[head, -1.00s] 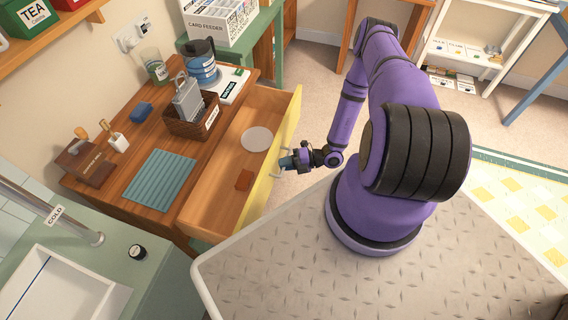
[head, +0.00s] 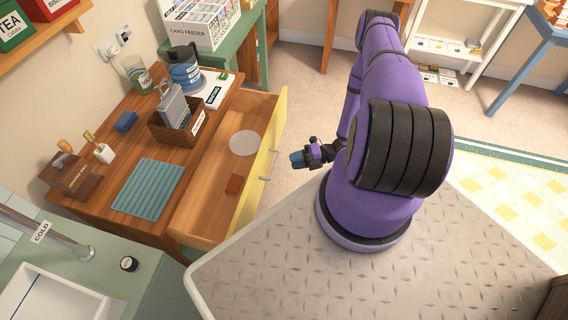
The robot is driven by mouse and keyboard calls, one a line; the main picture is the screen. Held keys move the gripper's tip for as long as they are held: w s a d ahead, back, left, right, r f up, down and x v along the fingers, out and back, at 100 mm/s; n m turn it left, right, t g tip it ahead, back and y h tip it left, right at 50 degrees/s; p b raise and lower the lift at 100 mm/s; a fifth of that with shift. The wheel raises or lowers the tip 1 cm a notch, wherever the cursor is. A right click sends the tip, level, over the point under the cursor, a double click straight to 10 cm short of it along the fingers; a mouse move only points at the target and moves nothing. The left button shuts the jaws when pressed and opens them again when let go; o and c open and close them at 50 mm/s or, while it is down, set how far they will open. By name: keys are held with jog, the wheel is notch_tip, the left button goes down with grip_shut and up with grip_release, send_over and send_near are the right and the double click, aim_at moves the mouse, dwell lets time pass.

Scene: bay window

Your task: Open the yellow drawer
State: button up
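The yellow drawer (head: 264,165) stands pulled out of the wooden cabinet. Its yellow front faces my arm, and its silver handle (head: 269,165) is clear of my gripper.
The cabinet top (head: 196,158) holds a blue ribbed mat (head: 148,187), a brown basket (head: 165,135) and a blue jug (head: 184,72). A green counter with a sink is at lower left. Carpet is free beyond the drawer front.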

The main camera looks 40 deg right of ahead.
jog(key=shift+v, duration=1.1)
